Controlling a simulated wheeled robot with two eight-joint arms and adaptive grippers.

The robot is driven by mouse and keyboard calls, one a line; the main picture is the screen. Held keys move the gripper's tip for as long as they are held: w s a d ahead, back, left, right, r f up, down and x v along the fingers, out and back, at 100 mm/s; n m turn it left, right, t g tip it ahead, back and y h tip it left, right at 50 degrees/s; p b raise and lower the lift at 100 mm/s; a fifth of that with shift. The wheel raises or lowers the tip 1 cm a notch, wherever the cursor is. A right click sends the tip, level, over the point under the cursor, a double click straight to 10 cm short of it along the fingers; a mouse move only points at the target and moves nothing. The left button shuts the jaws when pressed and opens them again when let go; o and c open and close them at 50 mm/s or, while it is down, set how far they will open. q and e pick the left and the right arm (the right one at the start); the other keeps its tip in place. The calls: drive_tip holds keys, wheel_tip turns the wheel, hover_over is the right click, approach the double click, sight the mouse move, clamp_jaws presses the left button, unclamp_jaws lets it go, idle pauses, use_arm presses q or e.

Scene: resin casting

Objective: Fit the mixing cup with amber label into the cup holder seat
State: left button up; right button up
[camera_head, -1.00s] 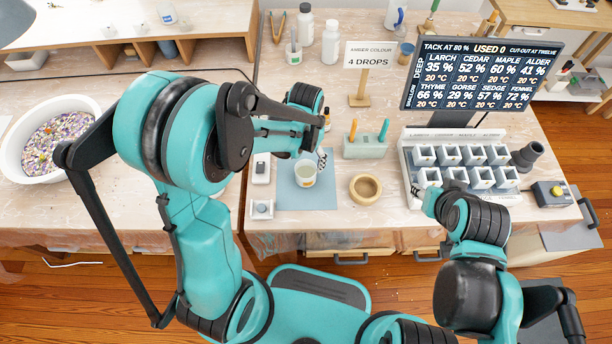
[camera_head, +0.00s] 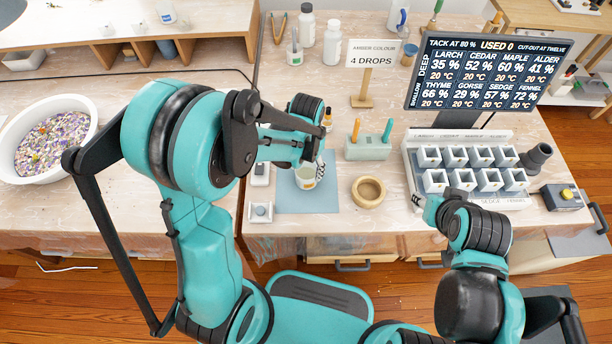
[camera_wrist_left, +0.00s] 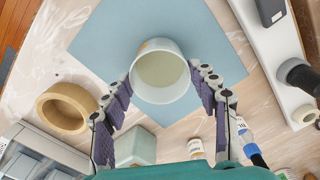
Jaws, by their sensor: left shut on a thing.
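The mixing cup (camera_head: 305,177) is a pale, translucent cup with light contents on the blue-grey mat. In the left wrist view the cup (camera_wrist_left: 160,72) shows from above, with a small orange patch at its rim, apparently the amber label. My left gripper (camera_wrist_left: 160,80) has its purple-padded fingers on either side of the cup and is shut on it. In the head view the left gripper (camera_head: 317,170) is partly hidden by its own arm. The cup holder seat appears to be the round wooden ring (camera_head: 369,192), right of the mat, empty. My right gripper (camera_head: 420,201) is by the mould rack; its fingers are too small to judge.
A pale green block (camera_head: 367,150) with orange and teal sticks stands behind the ring. The white mould rack (camera_head: 411,160) is to the right. A small amber-capped bottle (camera_head: 327,117) and a sign (camera_head: 371,54) stand behind. The bench in front of the ring is clear.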

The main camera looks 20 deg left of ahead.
use_arm(q)
drive_tip(key=shift+r, duration=0.1)
use_arm(e)
drive_tip(key=shift+r, duration=0.1)
use_arm(q)
wheel_tip(320, 180, up, 6)
drive_tip(key=p, duration=0.4)
drive_tip(key=shift+p, duration=0.3)
use_arm(e)
wheel_tip(320, 180, up, 4)
drive_tip(key=shift+r, duration=0.25)
